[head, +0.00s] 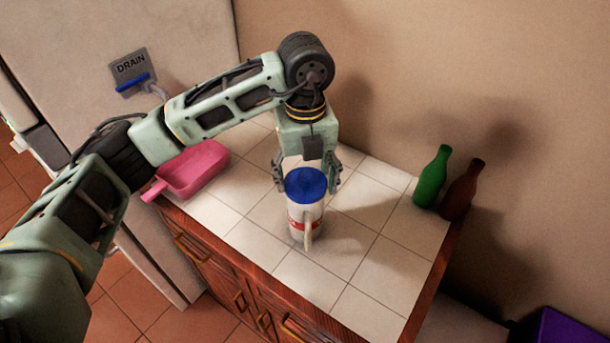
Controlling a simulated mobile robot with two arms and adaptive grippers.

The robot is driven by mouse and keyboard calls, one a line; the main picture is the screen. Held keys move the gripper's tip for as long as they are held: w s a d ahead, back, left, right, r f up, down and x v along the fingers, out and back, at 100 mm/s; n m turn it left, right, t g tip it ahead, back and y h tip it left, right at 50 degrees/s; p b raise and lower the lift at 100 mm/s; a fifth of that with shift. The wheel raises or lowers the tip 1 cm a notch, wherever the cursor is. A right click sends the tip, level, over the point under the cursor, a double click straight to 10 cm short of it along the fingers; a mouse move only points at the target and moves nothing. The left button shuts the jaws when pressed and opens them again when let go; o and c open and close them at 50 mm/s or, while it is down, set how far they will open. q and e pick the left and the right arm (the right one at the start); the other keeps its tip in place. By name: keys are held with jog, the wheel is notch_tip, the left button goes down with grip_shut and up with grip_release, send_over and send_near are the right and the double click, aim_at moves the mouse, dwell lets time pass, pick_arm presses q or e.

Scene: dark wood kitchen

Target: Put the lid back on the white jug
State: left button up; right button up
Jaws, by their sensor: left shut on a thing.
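The white jug (298,215) stands upright on the tiled counter, with a red band low on its body and a pale handle (309,230) facing the front. The round blue lid (306,185) is at the jug's mouth, level and roughly centred over it. I cannot tell whether it rests on the rim or is held just above it. My left gripper (307,178) points down from above, its fingers on both sides of the lid and shut on it. The lid hides the jug's opening. My right gripper is not in view.
A pink dustpan-like tray (194,170) lies at the counter's left. A green bottle (432,177) and a brown bottle (461,190) stand by the wall at the right. White counter tiles (368,255) right of the jug are clear. A fridge (165,25) stands at the left.

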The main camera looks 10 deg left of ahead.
pick_arm(q)
jog(key=o, duration=1)
jog(key=shift+o, duration=0.2)
jog(key=o, duration=0.3)
jog(key=shift+r, duration=0.15)
jog(key=shift+r+p, duration=1.9)
jog(key=shift+r, duration=1.5)
